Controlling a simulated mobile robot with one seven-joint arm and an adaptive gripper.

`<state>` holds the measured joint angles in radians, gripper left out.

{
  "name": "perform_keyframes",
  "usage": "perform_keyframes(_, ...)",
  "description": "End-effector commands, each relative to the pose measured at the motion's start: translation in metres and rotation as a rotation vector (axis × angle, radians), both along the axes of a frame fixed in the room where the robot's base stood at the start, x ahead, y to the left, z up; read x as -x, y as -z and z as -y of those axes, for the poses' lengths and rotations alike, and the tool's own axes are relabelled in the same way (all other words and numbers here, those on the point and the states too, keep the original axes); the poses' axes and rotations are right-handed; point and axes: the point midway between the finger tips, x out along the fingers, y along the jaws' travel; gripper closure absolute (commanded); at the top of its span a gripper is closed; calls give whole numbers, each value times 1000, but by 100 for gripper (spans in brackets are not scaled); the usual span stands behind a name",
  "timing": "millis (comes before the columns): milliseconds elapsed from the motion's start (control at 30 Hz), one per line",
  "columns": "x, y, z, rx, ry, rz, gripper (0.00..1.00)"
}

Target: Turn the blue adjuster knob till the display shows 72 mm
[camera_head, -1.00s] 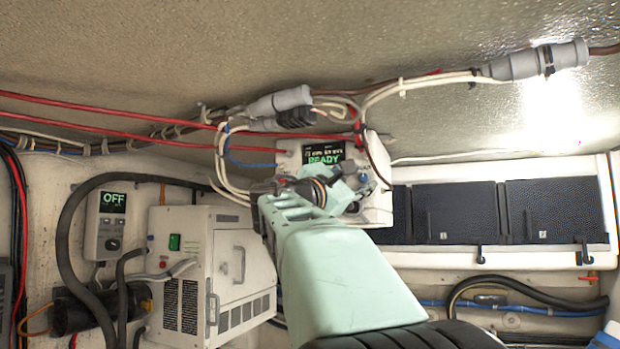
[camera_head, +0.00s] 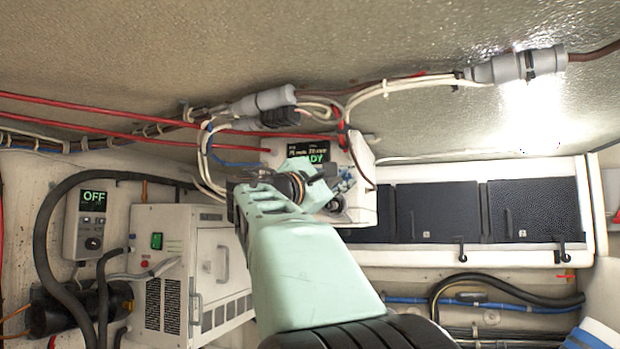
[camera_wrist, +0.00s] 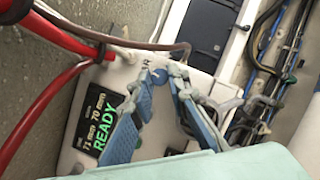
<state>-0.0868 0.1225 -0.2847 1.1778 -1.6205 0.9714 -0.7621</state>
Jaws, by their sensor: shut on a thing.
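The white control box (camera_head: 363,160) is mounted high on the far wall, just under the ceiling. Its black display (camera_wrist: 98,128) shows green READY in the wrist view, with two smaller readings that look like 71 mm and 70 mm. The display also shows in the head view (camera_head: 308,152), too small to read surely. The blue adjuster knob (camera_wrist: 158,78) sits on the box face, partly covered by the fingers. My gripper (camera_wrist: 165,76) is shut on it, with a blue-padded finger on each side. In the head view my gripper (camera_head: 345,183) hides most of the knob.
Red cables (camera_head: 150,130) and grey connectors (camera_head: 262,102) run along the ceiling close above the box. A dark panel row (camera_head: 455,213) is to the right. A white cabinet (camera_head: 165,225) and an OFF controller (camera_head: 92,215) are to the left.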

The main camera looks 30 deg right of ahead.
Motion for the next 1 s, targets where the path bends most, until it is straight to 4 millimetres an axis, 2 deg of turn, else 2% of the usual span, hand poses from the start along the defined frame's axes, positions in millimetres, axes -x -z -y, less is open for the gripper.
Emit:
perform_keyframes(600, -1, -6, -1, -313, 1, 366, 100)
perform_keyframes(1000, -1, -5, -1, -395, 1, 464, 100)
